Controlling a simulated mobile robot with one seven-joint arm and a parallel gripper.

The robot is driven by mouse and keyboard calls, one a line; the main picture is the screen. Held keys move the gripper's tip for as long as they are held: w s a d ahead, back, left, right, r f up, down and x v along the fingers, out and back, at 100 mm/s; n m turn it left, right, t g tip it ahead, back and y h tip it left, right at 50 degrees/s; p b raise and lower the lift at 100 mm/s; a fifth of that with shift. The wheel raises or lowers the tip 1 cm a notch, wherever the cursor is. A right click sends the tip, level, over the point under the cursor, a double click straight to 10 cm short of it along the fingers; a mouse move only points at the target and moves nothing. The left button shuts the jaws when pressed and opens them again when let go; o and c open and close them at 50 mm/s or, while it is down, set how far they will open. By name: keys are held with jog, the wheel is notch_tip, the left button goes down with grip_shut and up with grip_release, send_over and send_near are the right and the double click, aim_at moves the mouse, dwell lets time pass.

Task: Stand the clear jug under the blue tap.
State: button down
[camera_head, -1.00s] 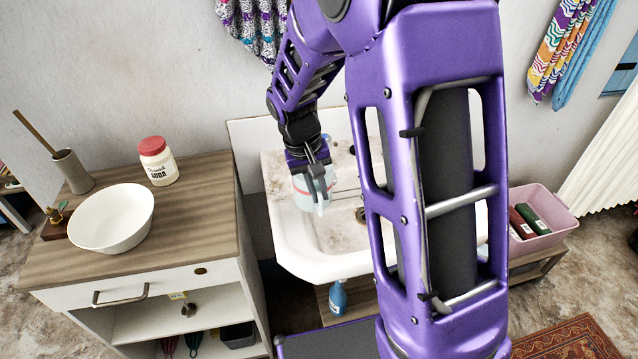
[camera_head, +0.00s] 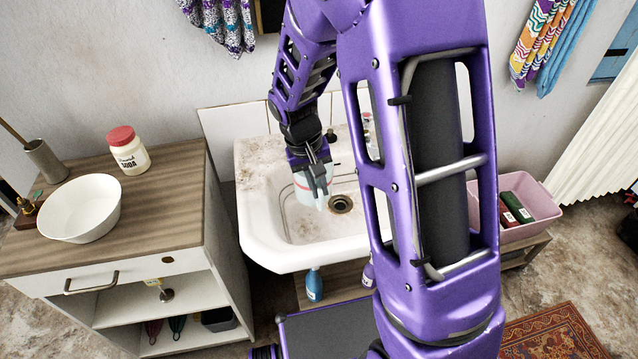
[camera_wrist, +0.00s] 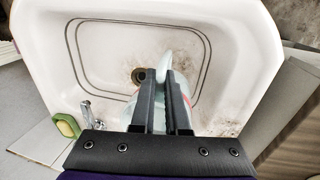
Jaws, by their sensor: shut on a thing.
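The clear jug (camera_head: 303,189), pale with a reddish band, hangs in my gripper (camera_head: 319,188) over the white basin (camera_head: 300,260). My gripper is shut on it, left of the drain in the head view. In the wrist view, my gripper's fingers (camera_wrist: 158,80) cover much of the jug (camera_wrist: 190,88), and the drain shows just beyond the fingertips. A chrome tap (camera_wrist: 88,114) is at the basin's edge, left of the fingers in the wrist view. I cannot make out a blue mark on it. My arm hides part of the basin's back in the head view.
A green and yellow sponge (camera_wrist: 67,126) lies on the rim near the tap. A wooden-topped cabinet (camera_head: 170,215) left of the basin holds a white bowl (camera_head: 80,210) and a soda jar (camera_head: 128,152). A pink bin (camera_head: 535,210) stands at right. The basin floor looks clear.

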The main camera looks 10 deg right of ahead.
dwell(0.3)
jog(key=f+b, duration=0.3)
jog(key=f, duration=0.1)
jog(key=f+b, duration=0.4)
jog(key=f, duration=0.1)
jog(key=f+b, duration=0.4)
jog(key=f, duration=0.1)
jog(key=shift+w+f, duration=0.1)
jog(key=shift+w, duration=0.75)
jog(key=shift+w+f, duration=0.1)
jog(key=shift+w, duration=2.05)
jog(key=shift+f, duration=0.25)
jog(key=shift+c, duration=1)
grip_release()
